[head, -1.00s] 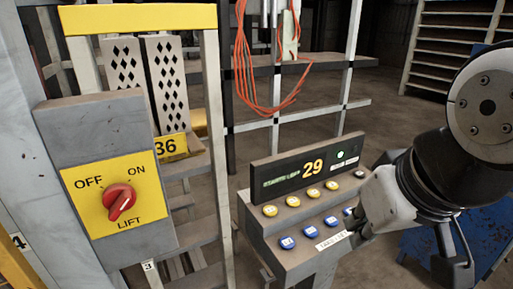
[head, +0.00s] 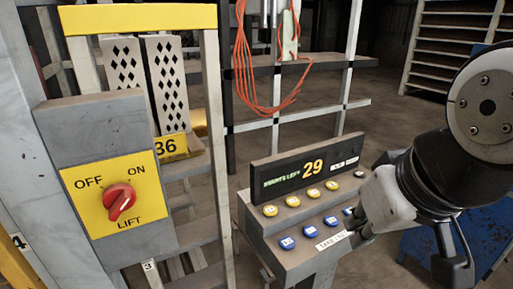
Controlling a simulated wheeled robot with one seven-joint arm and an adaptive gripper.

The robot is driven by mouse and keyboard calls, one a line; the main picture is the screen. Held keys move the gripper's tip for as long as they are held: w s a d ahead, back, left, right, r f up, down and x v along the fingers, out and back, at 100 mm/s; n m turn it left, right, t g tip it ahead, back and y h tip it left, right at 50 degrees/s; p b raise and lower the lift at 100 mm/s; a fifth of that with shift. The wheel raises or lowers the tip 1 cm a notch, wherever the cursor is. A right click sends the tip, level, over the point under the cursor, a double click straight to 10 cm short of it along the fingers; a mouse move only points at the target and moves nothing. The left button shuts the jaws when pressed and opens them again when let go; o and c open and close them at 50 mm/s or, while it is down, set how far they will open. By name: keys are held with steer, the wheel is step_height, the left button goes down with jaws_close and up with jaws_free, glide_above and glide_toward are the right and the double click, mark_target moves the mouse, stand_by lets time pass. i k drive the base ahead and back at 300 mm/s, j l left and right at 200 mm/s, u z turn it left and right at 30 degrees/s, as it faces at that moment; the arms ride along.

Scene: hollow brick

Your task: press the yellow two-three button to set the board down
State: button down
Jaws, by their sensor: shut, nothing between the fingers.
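A grey control console (head: 300,244) stands at the lower middle of the head view. Its sloped top carries a row of yellow buttons (head: 313,193) and a row of blue buttons (head: 309,232) in front. The button labels are too small to read. A dark display (head: 307,167) behind them shows a yellow 29 and green text. My gripper (head: 358,232) is shut over the console's right front, beside the right end of the blue row, and partly covers a blue button. Boards with diamond-shaped holes (head: 146,85) stand in the rack at the left, above a yellow 36 tag (head: 171,146).
A grey box with a yellow panel and red LIFT switch (head: 119,201) stands at the near left. Orange cable (head: 245,75) hangs on the rails behind the console. Shelves (head: 455,50) stand at the back right, and a blue object (head: 420,244) lies right of the console.

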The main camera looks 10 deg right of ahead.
mark_target(292, 201)
steer(key=u, duration=1.55)
steer(key=l+z, duration=0.15)
steer(key=z, duration=1.75)
steer(key=i+l+u, duration=0.25)
steer(key=i+l, duration=0.15)
steer(key=l, duration=0.25)
steer(key=i+l+u, duration=0.1)
steer(key=l, duration=0.25)
steer(key=i+l+u, duration=0.1)
steer(key=l, duration=0.3)
steer(key=i, duration=0.15)
